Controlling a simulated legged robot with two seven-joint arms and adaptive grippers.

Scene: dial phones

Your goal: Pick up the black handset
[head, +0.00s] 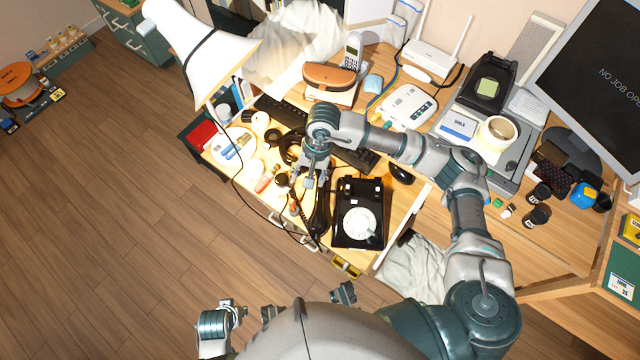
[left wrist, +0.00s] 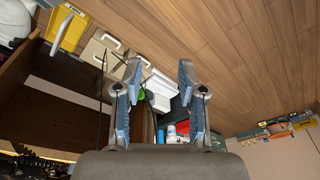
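A black dial phone (head: 350,233) with a white dial stands near the front edge of the desk. The black handset (head: 320,214) lies lengthwise along the phone's left side, with a coiled cord beside it. My right gripper (head: 315,183) is over the handset's far end, its fingers pointing down with a small gap between them. Whether they touch the handset is hard to tell. In the left wrist view my left gripper (left wrist: 160,72) is open and empty, away from the phone.
A keyboard (head: 281,112), a black mouse (head: 401,173) and a white plate (head: 233,146) lie around the phone. A white lamp (head: 215,60) rises at the left. A second, white phone (head: 408,106) stands further back. The floor at left is largely clear.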

